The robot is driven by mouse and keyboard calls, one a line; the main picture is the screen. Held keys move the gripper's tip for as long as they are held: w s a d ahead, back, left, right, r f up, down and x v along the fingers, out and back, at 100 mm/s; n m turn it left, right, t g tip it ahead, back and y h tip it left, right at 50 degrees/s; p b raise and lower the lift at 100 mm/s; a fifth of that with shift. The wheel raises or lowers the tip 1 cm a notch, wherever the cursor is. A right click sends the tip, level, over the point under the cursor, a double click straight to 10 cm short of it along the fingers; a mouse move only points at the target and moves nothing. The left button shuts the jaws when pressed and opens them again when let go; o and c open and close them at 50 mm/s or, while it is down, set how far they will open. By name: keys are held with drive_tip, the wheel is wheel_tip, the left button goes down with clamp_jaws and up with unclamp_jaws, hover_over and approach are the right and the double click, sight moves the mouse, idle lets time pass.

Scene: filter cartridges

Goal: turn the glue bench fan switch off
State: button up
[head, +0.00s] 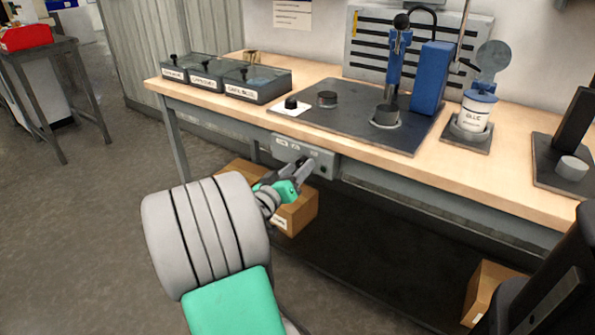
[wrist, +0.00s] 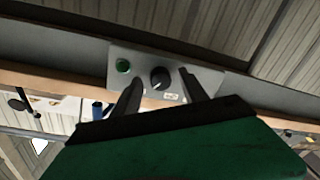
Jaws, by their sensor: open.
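A grey switch box (head: 280,143) is fixed to the front edge under the glue bench (head: 215,105). In the wrist view the box (wrist: 204,76) carries a round black knob (wrist: 160,77) with a pale pointer line, a green button (wrist: 123,66) and small white labels too small to read. My gripper (head: 303,166) is in front of the box in the head view and hides part of it. In the wrist view my gripper (wrist: 160,80) is open, with one finger either side of the knob. I cannot tell whether the fingers touch it.
Lidded dark trays (head: 258,83) stand on the bench's left. A blue press (head: 430,78) and a glue pot (head: 474,112) stand farther right. Cardboard boxes (head: 300,212) sit below the bench. The floor at left is clear up to a side table (head: 40,65).

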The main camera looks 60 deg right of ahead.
drive_tip(key=shift+d, duration=0.1)
clamp_jaws()
idle(0.5)
